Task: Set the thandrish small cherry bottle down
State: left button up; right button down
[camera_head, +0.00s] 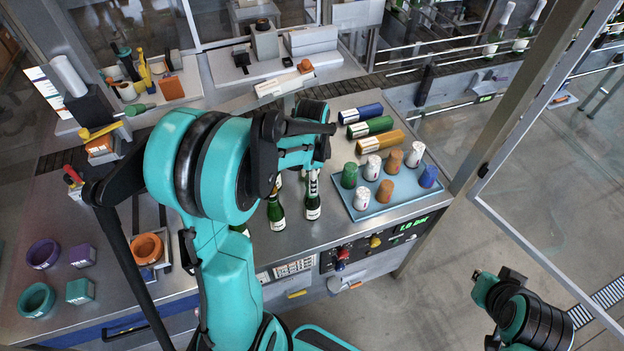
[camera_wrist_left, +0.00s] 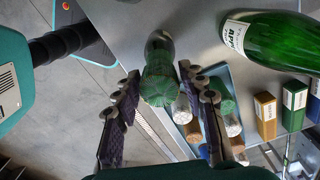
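My left gripper (camera_wrist_left: 160,80) has its fingers on either side of the green-topped neck of a bottle (camera_wrist_left: 160,50), and they appear to press on it. I take it for the small cherry bottle; its label cannot be read. In the head view the teal left arm hides most of that gripper. Two dark green bottles show below it, one with a pale label (camera_head: 312,205) and one beside it (camera_head: 276,212). I cannot tell which is held. My right gripper (camera_head: 488,288) is at the lower right, away from the table; its fingers cannot be made out.
A blue tray (camera_head: 398,212) holds several coloured capsules. Blue, green and orange boxes (camera_head: 380,141) lie behind it. A larger green bottle labelled APPLE (camera_wrist_left: 265,40) is close to the left gripper. Purple and teal rings and blocks (camera_head: 80,291) are at the left.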

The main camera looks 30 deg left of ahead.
pick_arm(q)
jog(key=shift+r, duration=0.15)
jog(key=shift+r, duration=0.3)
notch_tip(320, 180, up, 11)
jog(key=p, duration=0.1)
jog(key=s+d+n+t, duration=0.7)
jog(key=s+d+n, duration=0.3)
jog(key=s+n, duration=0.1)
jog(key=shift+s+d+r, duration=0.15)
jog(key=shift+s+r, duration=0.15)
notch_tip(320, 180, down, 24)
jog(key=b, duration=2.3)
jog(key=shift+b, duration=0.3)
jog(key=shift+r, duration=0.1)
